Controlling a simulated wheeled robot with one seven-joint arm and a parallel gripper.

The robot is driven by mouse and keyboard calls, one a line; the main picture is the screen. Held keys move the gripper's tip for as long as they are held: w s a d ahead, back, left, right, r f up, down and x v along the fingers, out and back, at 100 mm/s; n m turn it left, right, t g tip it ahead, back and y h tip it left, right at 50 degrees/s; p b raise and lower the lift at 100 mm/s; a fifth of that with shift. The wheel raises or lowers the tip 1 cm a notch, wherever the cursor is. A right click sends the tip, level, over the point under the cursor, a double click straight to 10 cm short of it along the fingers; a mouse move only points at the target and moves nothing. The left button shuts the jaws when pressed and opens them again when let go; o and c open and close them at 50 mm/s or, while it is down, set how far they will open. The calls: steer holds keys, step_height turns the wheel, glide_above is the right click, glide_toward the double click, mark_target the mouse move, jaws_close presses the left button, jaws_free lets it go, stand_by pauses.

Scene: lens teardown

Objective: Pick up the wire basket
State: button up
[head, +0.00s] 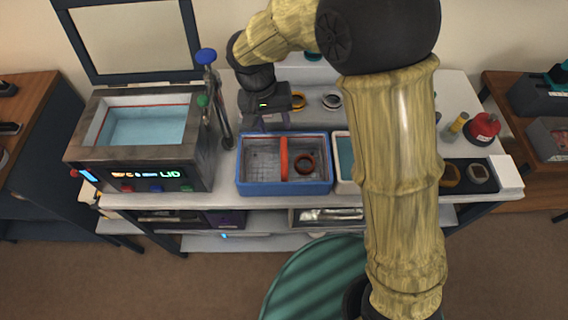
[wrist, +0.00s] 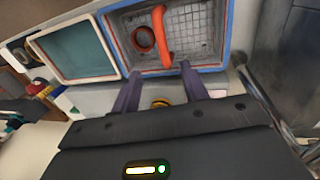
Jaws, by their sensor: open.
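The wire basket (head: 265,164) is a grey mesh basket with an upright orange handle (head: 284,159). It sits inside a blue-rimmed tub (head: 285,190) at the middle of the white table, and a dark red ring (head: 304,166) lies in it. In the wrist view the basket mesh (wrist: 190,27), the handle (wrist: 160,42) and the ring (wrist: 144,40) show beyond the fingertips. My gripper (head: 270,122) is open and empty, at the back edge of the tub. Its two purple fingers show in the wrist view (wrist: 160,82), apart from the handle.
A bath (head: 140,127) of blue liquid with its lid up stands left, beside a blue-knobbed post (head: 207,60). A white tub (head: 344,160) adjoins the blue tub on the right, partly behind my arm.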

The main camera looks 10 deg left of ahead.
mark_target(283, 151)
steer(key=f, duration=0.3)
steer(key=d+f, duration=0.1)
steer(key=f, duration=0.3)
steer(key=d+f+p, duration=0.1)
steer(key=f, duration=0.2)
steer(key=shift+w+f, duration=0.3)
steer(key=shift+f, duration=0.1)
steer(key=f, duration=0.1)
steer(key=f+p, duration=0.1)
steer(key=f, duration=0.2)
steer(key=shift+w+d+f+p, duration=0.15)
steer(key=shift+d+f+p, duration=0.05)
steer(key=shift+d+p, duration=0.1)
steer(key=shift+f, duration=0.3)
steer(key=shift+s, duration=0.2)
steer(key=shift+w, duration=0.15)
jaws_close()
